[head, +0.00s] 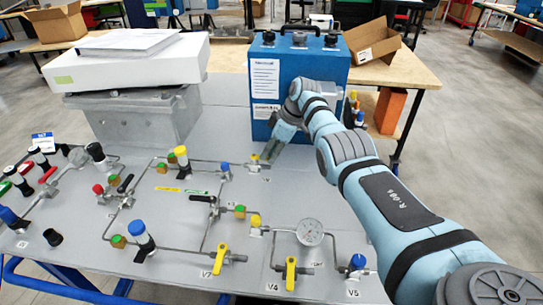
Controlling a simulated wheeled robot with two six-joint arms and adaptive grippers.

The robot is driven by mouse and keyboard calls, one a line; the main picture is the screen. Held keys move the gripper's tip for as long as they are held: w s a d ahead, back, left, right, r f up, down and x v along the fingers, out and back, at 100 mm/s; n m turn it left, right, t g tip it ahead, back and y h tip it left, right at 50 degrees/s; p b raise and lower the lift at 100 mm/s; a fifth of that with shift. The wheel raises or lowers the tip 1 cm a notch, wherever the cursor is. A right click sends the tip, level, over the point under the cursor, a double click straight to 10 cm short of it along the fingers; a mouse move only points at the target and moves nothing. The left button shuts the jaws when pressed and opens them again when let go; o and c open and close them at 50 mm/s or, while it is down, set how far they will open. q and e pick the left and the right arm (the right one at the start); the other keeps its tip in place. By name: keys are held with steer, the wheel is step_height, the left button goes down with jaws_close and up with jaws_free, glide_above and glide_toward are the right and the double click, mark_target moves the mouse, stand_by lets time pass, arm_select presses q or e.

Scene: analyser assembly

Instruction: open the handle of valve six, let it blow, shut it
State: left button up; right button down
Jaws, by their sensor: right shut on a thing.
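My right gripper (268,155) reaches in from the right, in front of the blue box. It is shut on the handle of a small valve (253,166) at the far right end of a thin steel pipe run. The handle is mostly hidden by the fingers, so I cannot tell its angle. No label reading six can be made out at this valve. My left gripper is not in view.
Valves with yellow handles (220,259) and (291,272), a round gauge (310,232) and a blue-capped valve (357,263) stand nearer on the grey panel (185,225). The blue box (325,75) stands close behind the gripper. A white box (135,65) lies at the back left.

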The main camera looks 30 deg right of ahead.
steer(key=shift+s+f, duration=0.1)
steer(key=shift+f, duration=0.05)
steer(key=c, duration=1.6)
jaws_free()
steer(key=shift+a, duration=0.1)
steer(key=v, duration=1.2)
